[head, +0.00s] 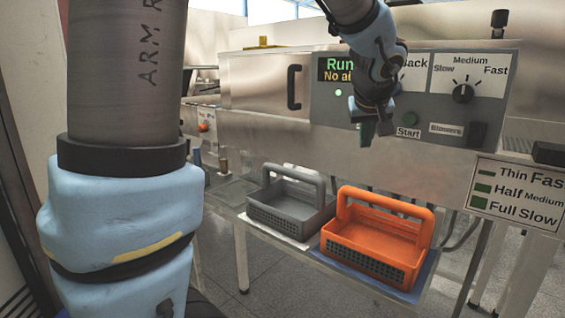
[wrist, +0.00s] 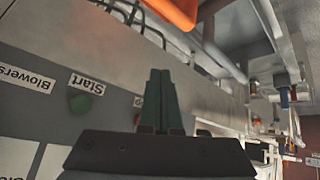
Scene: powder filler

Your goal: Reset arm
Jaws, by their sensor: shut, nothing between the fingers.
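My gripper (head: 366,134) hangs in front of the machine's control panel (head: 330,104) in the head view, pointing down, just left of the green Start button (head: 410,119). Its fingers (wrist: 161,100) are shut together with nothing between them in the wrist view. The Start button (wrist: 81,104) also shows there, to the left of the fingers and apart from them. The display (head: 342,70) reads "Run" and "No ai...", the rest hidden behind my arm. The speed knob (head: 463,93) is at the panel's right, under the Slow, Medium and Fast labels.
Below the machine, a grey basket (head: 290,208) and an orange basket (head: 372,258) stand on a low shelf, both empty. A door handle (head: 294,87) sticks out left of the panel. A black blowers switch (head: 477,134) is at the lower right of the panel.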

